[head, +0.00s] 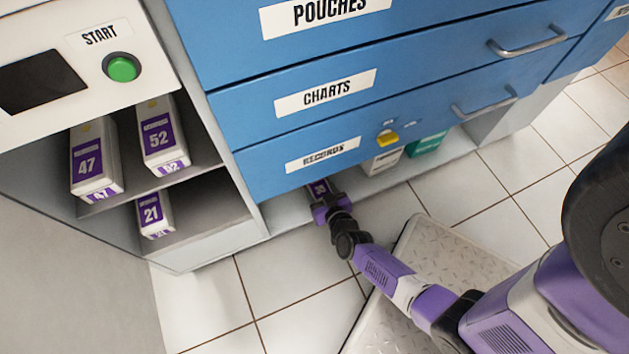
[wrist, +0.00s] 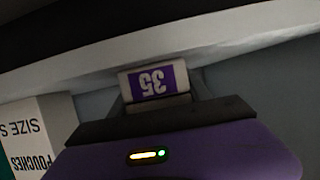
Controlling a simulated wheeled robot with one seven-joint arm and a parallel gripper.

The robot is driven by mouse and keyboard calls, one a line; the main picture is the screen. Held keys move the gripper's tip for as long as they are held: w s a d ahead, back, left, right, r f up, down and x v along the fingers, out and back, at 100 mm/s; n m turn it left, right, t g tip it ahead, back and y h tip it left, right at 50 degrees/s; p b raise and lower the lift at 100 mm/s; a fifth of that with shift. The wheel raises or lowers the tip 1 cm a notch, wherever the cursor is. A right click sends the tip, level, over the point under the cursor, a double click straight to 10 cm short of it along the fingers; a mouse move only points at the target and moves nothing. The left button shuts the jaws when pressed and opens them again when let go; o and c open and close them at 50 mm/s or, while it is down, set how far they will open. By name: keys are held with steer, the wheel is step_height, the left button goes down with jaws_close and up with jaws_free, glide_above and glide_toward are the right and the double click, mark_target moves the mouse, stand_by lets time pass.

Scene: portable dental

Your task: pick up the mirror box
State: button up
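A white box with a purple label reading 35 (wrist: 153,82) shows upside down in the wrist view, straight ahead of my gripper (wrist: 160,104). Its end face lies between the dark fingers, which stand apart on either side of it. I cannot tell whether they touch it. In the head view the same label (head: 318,187) shows small in the low space under the records drawer, just beyond my gripper (head: 325,197). No word "mirror" is readable on this box, and most of it is hidden.
A white box reading POUCHES SIZE S (wrist: 38,135) stands left of my gripper in the wrist view. The records drawer (head: 300,160) overhangs closely.

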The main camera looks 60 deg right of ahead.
jaws_close()
